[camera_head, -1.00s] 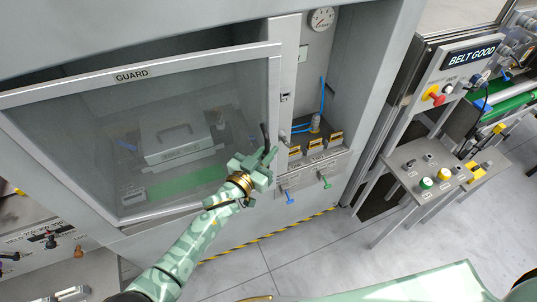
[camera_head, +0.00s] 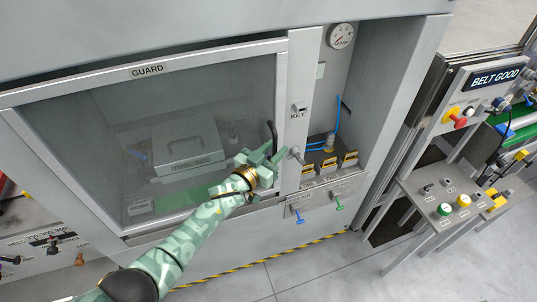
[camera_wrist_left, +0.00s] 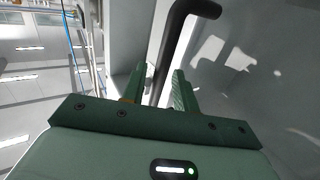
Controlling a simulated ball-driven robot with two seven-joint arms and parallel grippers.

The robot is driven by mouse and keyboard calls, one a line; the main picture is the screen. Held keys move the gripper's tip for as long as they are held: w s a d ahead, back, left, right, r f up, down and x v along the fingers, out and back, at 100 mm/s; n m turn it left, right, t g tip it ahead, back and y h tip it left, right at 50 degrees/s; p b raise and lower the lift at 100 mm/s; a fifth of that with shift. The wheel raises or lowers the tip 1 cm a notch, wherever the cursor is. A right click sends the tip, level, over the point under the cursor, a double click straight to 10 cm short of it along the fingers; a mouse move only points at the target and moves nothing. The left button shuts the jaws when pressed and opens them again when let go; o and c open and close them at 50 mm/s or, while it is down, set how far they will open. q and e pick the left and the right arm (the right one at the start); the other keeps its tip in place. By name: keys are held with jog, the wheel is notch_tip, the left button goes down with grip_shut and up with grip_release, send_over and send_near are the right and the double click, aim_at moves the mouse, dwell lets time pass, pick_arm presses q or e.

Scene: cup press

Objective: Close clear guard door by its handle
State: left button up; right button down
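The clear guard door (camera_head: 150,72), labelled GUARD, has a light metal frame. It stands almost flush with the cabinet, with a dark gap along its top edge. Its black bar handle (camera_head: 273,133) is upright near the right edge. My left gripper (camera_head: 268,153) is at the lower part of the handle. In the left wrist view the handle (camera_wrist_left: 170,55) passes between the two green fingers (camera_wrist_left: 158,88), which stand apart on either side of it. I see no firm grip on it. My right gripper is out of view.
A key switch (camera_head: 298,108) and a knob (camera_head: 297,153) sit on the post right of the door. An open bay beyond holds yellow-marked parts (camera_head: 329,163) and a gauge (camera_head: 341,36). A button stand (camera_head: 440,190) is at right. The floor in front is clear.

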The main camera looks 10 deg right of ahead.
pick_arm(q)
jog(key=p+v, duration=0.2)
jog(key=v, duration=1.4)
jog(key=shift+s, duration=0.15)
jog(key=shift+a, duration=0.1)
